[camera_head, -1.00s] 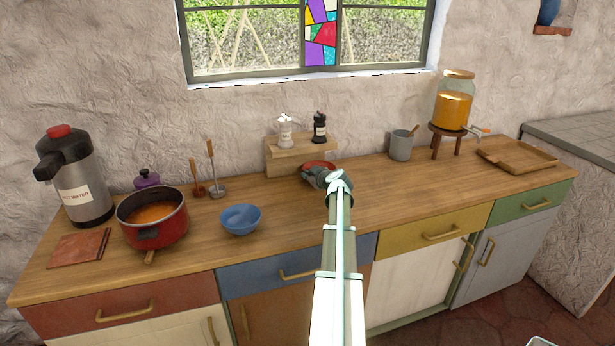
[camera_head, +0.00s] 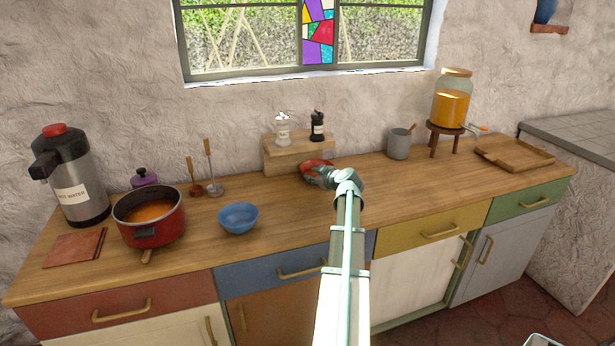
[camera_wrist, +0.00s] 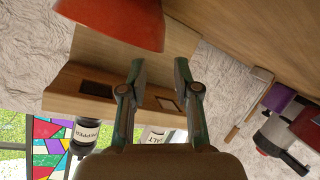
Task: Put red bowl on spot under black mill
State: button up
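The red bowl (camera_head: 316,165) sits on the counter in front of the right part of the wooden riser, partly hidden by my gripper. In the wrist view the red bowl (camera_wrist: 112,20) shows at the upper left, beside the fingers and not between them. My gripper (camera_head: 314,180) is low over the counter, at the near side of the bowl. In the wrist view my gripper (camera_wrist: 158,64) has its fingers apart with nothing between. The black mill (camera_head: 317,127) stands upright on the riser's right side; its pepper label shows in the wrist view (camera_wrist: 86,132).
The wooden riser (camera_head: 285,163) also holds a white salt mill (camera_head: 282,132). Two dark rectangles mark the riser in the wrist view. A blue bowl (camera_head: 238,218) and red pot (camera_head: 150,218) are left; a grey cup (camera_head: 398,145) is right.

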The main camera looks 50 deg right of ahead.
jog(key=shift+b+v, duration=0.35)
jog(key=shift+v, duration=2.45)
